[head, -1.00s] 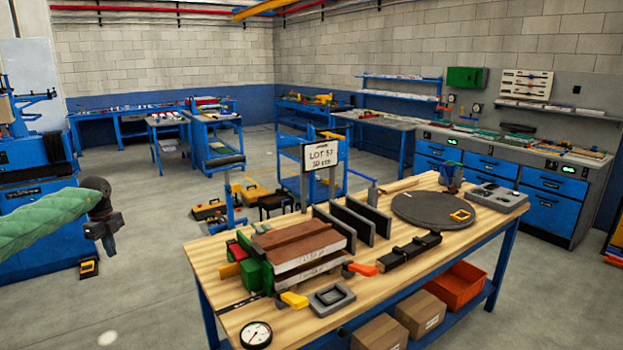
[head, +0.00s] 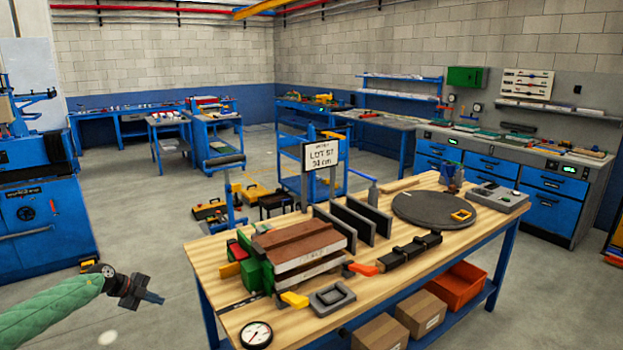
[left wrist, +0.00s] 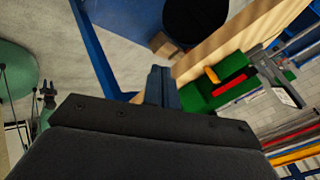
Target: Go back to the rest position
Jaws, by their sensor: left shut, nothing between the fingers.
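My left gripper (head: 146,296) is in the head view at the lower left, on the end of my green-sleeved arm. It is off the left side of the wooden workbench (head: 222,252), over bare floor, and apart from everything. Its fingers are together and empty; they also show in the left wrist view (left wrist: 162,88). The sandwich panel stack (head: 305,245), brown on top with pale layers, lies on the bench by a green clamp or fixture (head: 255,270). The green fixture also shows in the left wrist view (left wrist: 222,92). My right gripper is not in the head view.
On the bench stand a sign (head: 330,157), dark upright plates (head: 350,222), a round grey disc (head: 433,208), a dial gauge (head: 256,335) and a black clamp (head: 410,250). Boxes (head: 380,332) and an orange bin (head: 461,284) sit on the lower shelf. The floor left of the bench is free.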

